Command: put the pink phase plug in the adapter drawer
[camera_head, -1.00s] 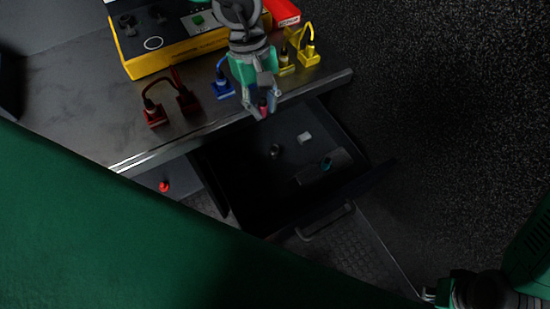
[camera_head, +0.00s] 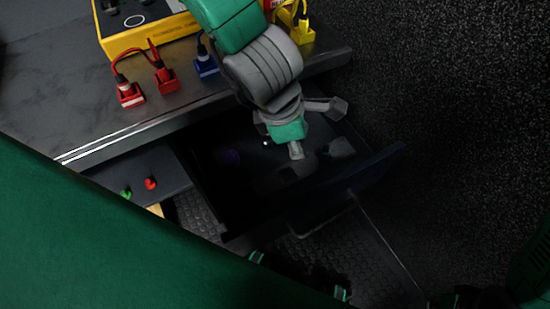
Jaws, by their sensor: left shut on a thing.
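My left gripper (camera_head: 297,151) reaches down from the top over the open adapter drawer (camera_head: 376,172), with its fingertips above or inside the dark interior. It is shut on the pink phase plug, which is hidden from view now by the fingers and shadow. I cannot tell whether the plug touches the drawer floor. The drawer is pulled out below the bench edge. My right arm shows only dimly at the lower right edge, and the state of its gripper cannot be made out.
Red connectors (camera_head: 165,80), a blue connector (camera_head: 205,65) and a yellow connector (camera_head: 302,33) stand on the bench beside a yellow-edged device (camera_head: 150,40). A dim purple item (camera_head: 231,157) and a grey piece (camera_head: 341,147) lie in the drawer. Small red (camera_head: 151,183) and green (camera_head: 126,193) items lie left of it.

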